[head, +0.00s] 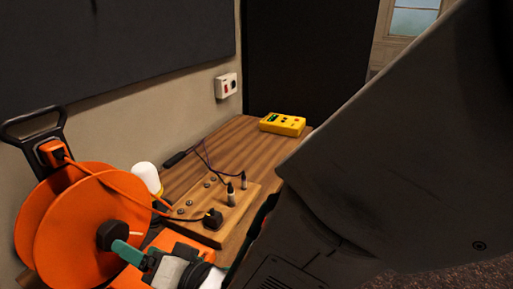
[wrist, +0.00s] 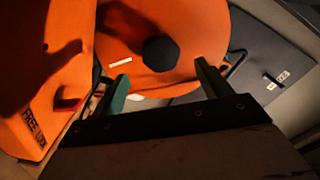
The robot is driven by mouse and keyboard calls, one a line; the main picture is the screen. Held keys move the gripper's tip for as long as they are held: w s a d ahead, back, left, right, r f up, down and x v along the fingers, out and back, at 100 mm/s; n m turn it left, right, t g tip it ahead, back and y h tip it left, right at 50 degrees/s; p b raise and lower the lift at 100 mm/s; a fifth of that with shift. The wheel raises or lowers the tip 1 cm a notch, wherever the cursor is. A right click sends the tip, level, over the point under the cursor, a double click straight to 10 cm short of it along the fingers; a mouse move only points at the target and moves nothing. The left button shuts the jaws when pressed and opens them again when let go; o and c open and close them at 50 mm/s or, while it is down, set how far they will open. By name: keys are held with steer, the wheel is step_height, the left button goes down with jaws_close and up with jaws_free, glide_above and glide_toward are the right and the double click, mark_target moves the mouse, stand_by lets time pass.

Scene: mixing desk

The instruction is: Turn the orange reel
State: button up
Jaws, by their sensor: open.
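The orange reel (head: 85,225) stands upright at the left of the head view, with two discs and a dark hub (head: 111,236). In the wrist view the reel (wrist: 200,30) fills the upper middle, its black hub (wrist: 160,54) facing me. A short white stub (wrist: 120,62) shows on its face. My gripper (wrist: 162,72) is open, its green fingers apart on either side below the hub, with nothing between them. In the head view a green finger overlaps the hub's edge; I cannot tell whether it touches. My arm hides the right part of the desk.
An orange box (wrist: 35,110) with lettering sits left of my gripper in the wrist view. On the wooden desk (head: 195,150) are a board with plugs and cables (head: 212,205), a white-topped object (head: 147,176) and a yellow box (head: 282,124).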

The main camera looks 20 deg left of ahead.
mark_target(115, 237)
steer(key=a+n, duration=0.2)
steer(key=n, duration=0.1)
steer(key=a+n, duration=0.3)
steer(key=n, duration=0.1)
steer(key=w+a+n, duration=0.1)
steer(key=a+n, duration=0.2)
steer(key=n, duration=0.1)
stand_by(0.3)
steer(key=c, duration=1.4)
steer(key=shift+s, duration=0.1)
